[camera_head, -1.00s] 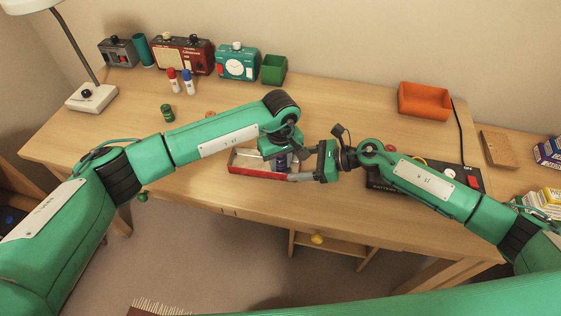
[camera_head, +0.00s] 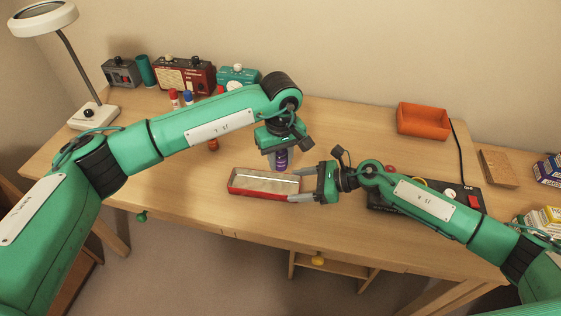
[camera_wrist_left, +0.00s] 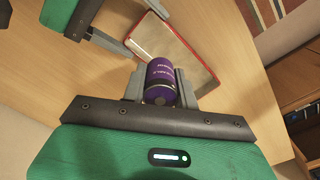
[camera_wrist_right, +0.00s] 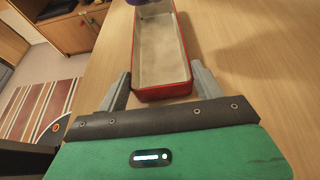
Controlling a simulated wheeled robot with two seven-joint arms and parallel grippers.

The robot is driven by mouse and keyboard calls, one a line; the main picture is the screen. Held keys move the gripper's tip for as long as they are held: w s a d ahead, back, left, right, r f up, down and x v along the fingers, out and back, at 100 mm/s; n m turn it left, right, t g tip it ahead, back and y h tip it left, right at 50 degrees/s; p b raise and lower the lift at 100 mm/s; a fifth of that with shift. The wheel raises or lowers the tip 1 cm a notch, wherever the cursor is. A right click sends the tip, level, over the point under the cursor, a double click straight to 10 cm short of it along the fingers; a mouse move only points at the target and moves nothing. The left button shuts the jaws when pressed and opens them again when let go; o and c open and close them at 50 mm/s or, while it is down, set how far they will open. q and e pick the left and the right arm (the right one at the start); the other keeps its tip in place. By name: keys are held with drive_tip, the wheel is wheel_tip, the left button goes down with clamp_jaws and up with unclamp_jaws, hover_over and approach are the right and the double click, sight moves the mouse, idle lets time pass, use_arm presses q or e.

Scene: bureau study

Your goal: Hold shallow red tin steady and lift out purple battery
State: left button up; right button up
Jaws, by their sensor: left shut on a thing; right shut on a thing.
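The shallow red tin (camera_head: 250,190) lies on the desk near its front edge, with a pale, bare inside. It also shows in the right wrist view (camera_wrist_right: 161,94). My right gripper (camera_head: 308,188) is shut on the tin's right end, one finger on each side. My left gripper (camera_head: 281,156) is shut on the purple battery (camera_head: 281,160) and holds it upright above the tin, clear of it. The battery shows between the fingers in the left wrist view (camera_wrist_left: 161,80), with its lower end hidden from the head camera.
A black box with a red switch (camera_head: 474,201) is partly behind my right arm. An orange tray (camera_head: 424,121) stands at the back right. A lamp (camera_head: 94,116), radios and glue sticks stand at the back left.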

drive_tip(key=o, duration=1.1)
drive_tip(key=v, duration=1.2)
